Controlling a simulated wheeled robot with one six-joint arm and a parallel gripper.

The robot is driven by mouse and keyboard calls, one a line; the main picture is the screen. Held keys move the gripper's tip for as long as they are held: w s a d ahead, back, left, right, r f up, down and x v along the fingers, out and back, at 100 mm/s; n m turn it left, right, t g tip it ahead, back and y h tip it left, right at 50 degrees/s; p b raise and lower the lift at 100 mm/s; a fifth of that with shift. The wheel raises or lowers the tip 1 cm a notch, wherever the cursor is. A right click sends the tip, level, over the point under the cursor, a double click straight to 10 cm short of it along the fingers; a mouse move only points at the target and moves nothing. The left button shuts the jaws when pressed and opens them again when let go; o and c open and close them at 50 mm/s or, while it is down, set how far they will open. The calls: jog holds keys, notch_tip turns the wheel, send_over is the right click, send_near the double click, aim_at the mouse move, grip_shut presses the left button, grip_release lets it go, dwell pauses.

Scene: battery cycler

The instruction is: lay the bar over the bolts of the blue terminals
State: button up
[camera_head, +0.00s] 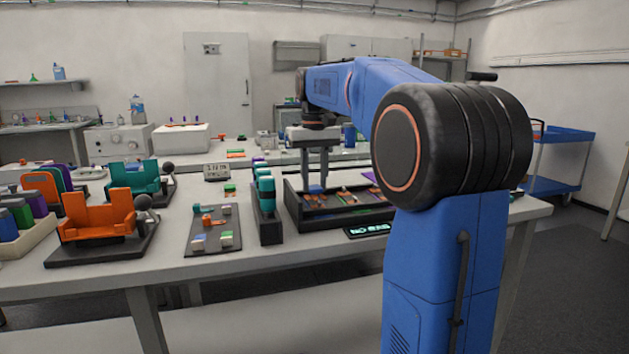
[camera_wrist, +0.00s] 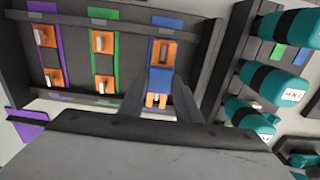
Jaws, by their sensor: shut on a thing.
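In the head view my gripper (camera_head: 316,187) points straight down into the dark tray (camera_head: 340,219), with blue between the fingertips.
Green (camera_wrist: 104,13) and purple (camera_wrist: 42,7) strips with orange terminals and pale bolts lie left of the blue one. A rack with teal cylinders (camera_wrist: 275,85) stands close on the right. A dark board (camera_head: 212,243) with small blocks lies left in the head view.

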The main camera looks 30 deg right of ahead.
jog(key=shift+f, duration=0.6)
jog(key=shift+f, duration=0.65)
dwell(0.8)
jog(key=o, duration=1.2)
notch_tip(320, 180, up, 17)
jog(key=shift+r, duration=0.2)
